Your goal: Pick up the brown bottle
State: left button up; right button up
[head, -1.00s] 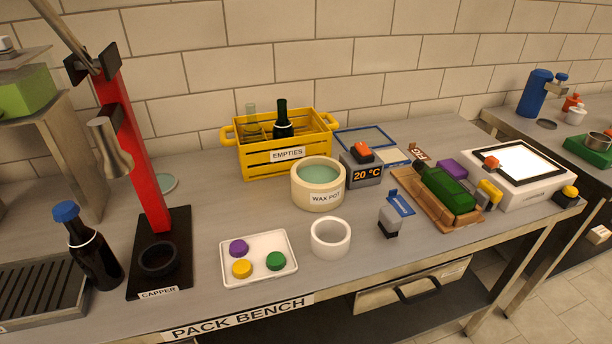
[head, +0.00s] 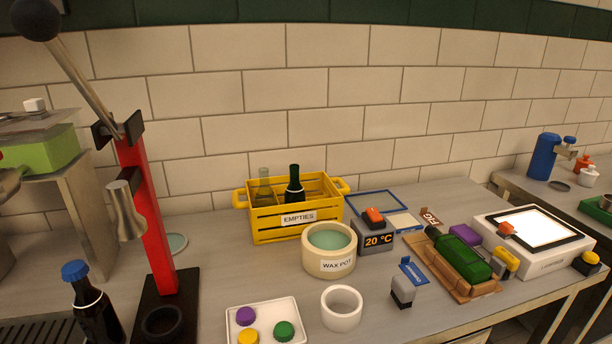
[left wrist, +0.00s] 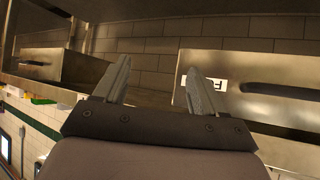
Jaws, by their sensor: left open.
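A dark brown bottle (head: 97,312) with a blue cap stands at the lower left of the head view, left of the red capper (head: 150,220). Its lower part is cut off by the picture's bottom edge. My left gripper (left wrist: 158,85) shows only in the left wrist view. Its two fingers are apart with nothing between them. It faces steel drawer fronts and a tiled wall, and the bottle is not in that view. My right gripper is in neither view.
A slatted drip tray (head: 38,332) lies left of the bottle. A yellow crate (head: 262,229) with bottles stands by the wall. A wax pot (head: 316,262), a white tray (head: 291,310) with coloured caps and a white ring (head: 341,309) are right of the capper. Steel drawers (left wrist: 240,80) show in the left wrist view.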

aim_at(93, 310)
jog(key=u, duration=1.3)
jog(key=k+l+u, duration=0.2)
jog(key=l, duration=0.15)
jog(key=l+u, duration=0.2)
jog(key=l, duration=0.1)
